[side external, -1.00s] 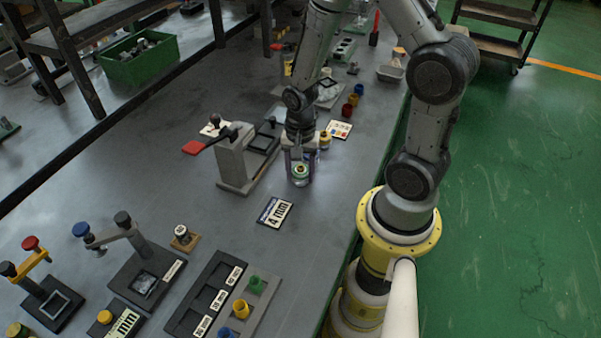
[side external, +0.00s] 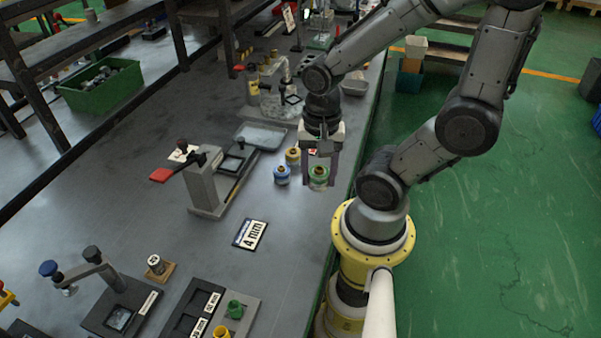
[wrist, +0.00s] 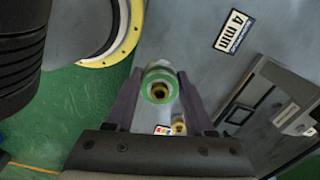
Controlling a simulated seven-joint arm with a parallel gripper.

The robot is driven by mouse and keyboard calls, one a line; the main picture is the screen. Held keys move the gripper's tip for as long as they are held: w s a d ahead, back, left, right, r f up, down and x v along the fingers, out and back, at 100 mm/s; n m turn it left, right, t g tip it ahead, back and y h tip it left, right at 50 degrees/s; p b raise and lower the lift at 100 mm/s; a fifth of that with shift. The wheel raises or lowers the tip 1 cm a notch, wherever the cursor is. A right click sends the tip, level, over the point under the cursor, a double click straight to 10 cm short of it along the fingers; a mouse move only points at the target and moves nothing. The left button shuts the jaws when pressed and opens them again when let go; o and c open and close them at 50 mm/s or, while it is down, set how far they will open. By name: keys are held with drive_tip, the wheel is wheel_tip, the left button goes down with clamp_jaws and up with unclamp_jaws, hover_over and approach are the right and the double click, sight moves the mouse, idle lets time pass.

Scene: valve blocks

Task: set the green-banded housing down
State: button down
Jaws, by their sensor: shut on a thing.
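The green-banded housing (side external: 319,175) is between the fingers of my gripper (side external: 320,172), low over the grey bench near its right edge. It looks upright. I cannot tell whether its base touches the bench. In the wrist view my gripper (wrist: 160,100) is shut on the housing (wrist: 158,84), whose green ring and brass centre face the camera. A blue-banded housing (side external: 281,175) stands on the bench just left of my gripper. A yellow-banded housing (side external: 293,155) stands behind the blue one and also shows in the wrist view (wrist: 179,125).
A "4 mm" sign (side external: 250,234) lies flat on the bench to the front left. A grey lever press (side external: 207,182) with a red handle stands at left, with a shallow tray (side external: 261,136) behind. The bench between sign and housings is clear.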

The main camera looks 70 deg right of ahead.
drive_tip(key=shift+s+a+r, duration=0.2)
drive_tip(key=shift+s+r, duration=0.15)
drive_tip(key=shift+s, duration=0.3)
drive_tip(key=w+d+r+n, duration=0.1)
drive_tip(key=w+r+n, duration=0.3)
drive_tip(key=w, duration=0.8)
drive_tip(key=w+r+n, duration=0.3)
drive_tip(key=w+n, duration=0.1)
drive_tip(key=w, duration=0.8)
drive_tip(key=w+a+f+n, duration=0.15)
drive_tip(key=w+n, duration=0.25)
drive_tip(key=w, duration=0.5)
drive_tip(key=w+a+n, duration=0.3)
drive_tip(key=w, duration=0.6)
drive_tip(key=shift+m, duration=0.6)
drive_tip(key=s+d, duration=0.6)
drive_tip(key=d, duration=0.1)
drive_tip(key=shift+s+d+r, duration=0.1)
drive_tip(key=shift+s+d, duration=0.1)
drive_tip(key=s+d+f+m, duration=0.3)
drive_tip(key=s, duration=1.1)
drive_tip(key=s+d+f+m, duration=0.2)
drive_tip(key=s+d, duration=0.1)
drive_tip(key=s, duration=1.2)
hover_over(276, 162)
wheel_tip(276, 162, down, 10)
drive_tip(key=shift+s, duration=0.1)
drive_tip(key=shift+f, duration=1.75)
